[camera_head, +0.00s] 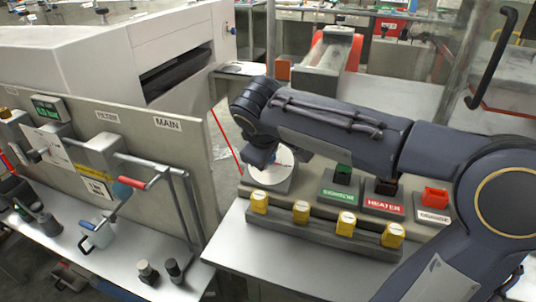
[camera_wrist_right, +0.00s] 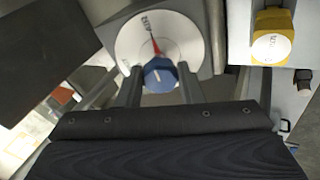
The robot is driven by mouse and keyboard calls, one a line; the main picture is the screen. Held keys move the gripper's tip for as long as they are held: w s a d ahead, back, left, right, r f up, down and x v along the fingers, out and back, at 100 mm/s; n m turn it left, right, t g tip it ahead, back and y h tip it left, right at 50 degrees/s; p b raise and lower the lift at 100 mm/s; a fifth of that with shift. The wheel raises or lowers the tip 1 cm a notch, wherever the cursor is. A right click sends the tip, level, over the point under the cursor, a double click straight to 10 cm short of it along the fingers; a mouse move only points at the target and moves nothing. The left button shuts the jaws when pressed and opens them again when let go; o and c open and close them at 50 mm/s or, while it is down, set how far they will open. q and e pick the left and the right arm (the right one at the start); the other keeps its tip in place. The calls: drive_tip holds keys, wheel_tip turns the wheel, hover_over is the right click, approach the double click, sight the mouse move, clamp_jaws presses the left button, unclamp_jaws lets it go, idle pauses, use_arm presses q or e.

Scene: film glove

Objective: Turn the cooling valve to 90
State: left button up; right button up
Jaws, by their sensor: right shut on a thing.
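The valve is a blue knob (camera_wrist_right: 159,72) in front of a white round dial (camera_wrist_right: 190,38) with a red pointer. In the right wrist view the pointer leans up and slightly left, towards small dark marks that I cannot read. My right gripper (camera_wrist_right: 160,88) has one finger on each side of the knob and is shut on it. In the head view the dial (camera_head: 286,165) sits on a grey base, partly hidden by my right arm, and only a little of the blue knob shows. My left gripper is not in view.
Several yellow blocks (camera_head: 301,211) line the console front. Green, red "HEATER" (camera_head: 384,205) and white labelled switches stand right of the dial. A panel marked "MAIN" (camera_head: 168,124) with pipes and a red-handled lever (camera_head: 132,182) is at left. The bench front (camera_head: 270,262) is bare.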

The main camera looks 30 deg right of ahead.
idle(0.3)
drive_tip(key=o, duration=1)
drive_tip(key=shift+c, duration=0.2)
drive_tip(key=p+v, duration=0.1)
drive_tip(key=v, duration=0.7)
drive_tip(key=shift+p, duration=0.3)
drive_tip(key=shift+f, duration=0.15)
